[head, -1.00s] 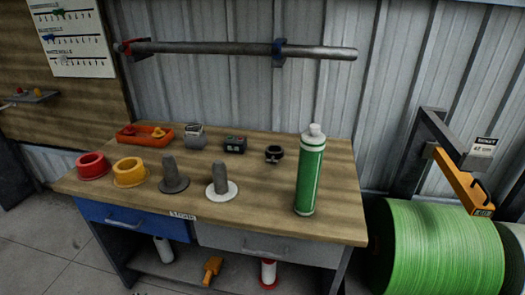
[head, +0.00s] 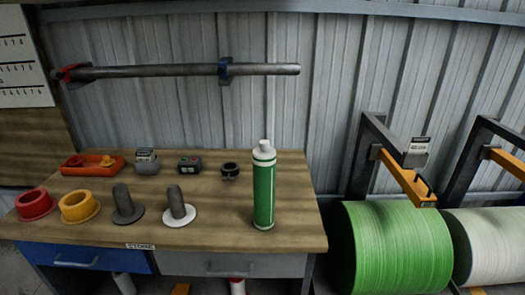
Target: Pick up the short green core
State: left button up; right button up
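A green cylinder with white bands and a white cap (head: 264,190) stands upright near the right end of the wooden workbench (head: 225,225). It looks like a bottle, and I cannot tell whether it is the short green core. A large green roll (head: 395,250) lies on its side at floor level, right of the bench. No other green core is clearly visible. Neither of my grippers is in view.
The bench (head: 300,235) carries red (head: 35,204) and yellow (head: 79,207) rings, two grey pegs on round bases (head: 125,205), an orange tray (head: 75,168) and small devices. A metal bar (head: 150,71) hangs above. A white roll (head: 490,245) lies at right.

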aim_at(264, 172)
jog(key=j+z, duration=0.15)
jog(key=z, duration=0.2)
jog(key=i+j+z, duration=0.1)
jog(key=z, duration=0.25)
jog(key=j+z, duration=0.35)
jog(key=i+l, duration=0.05)
jog(key=l, duration=0.05)
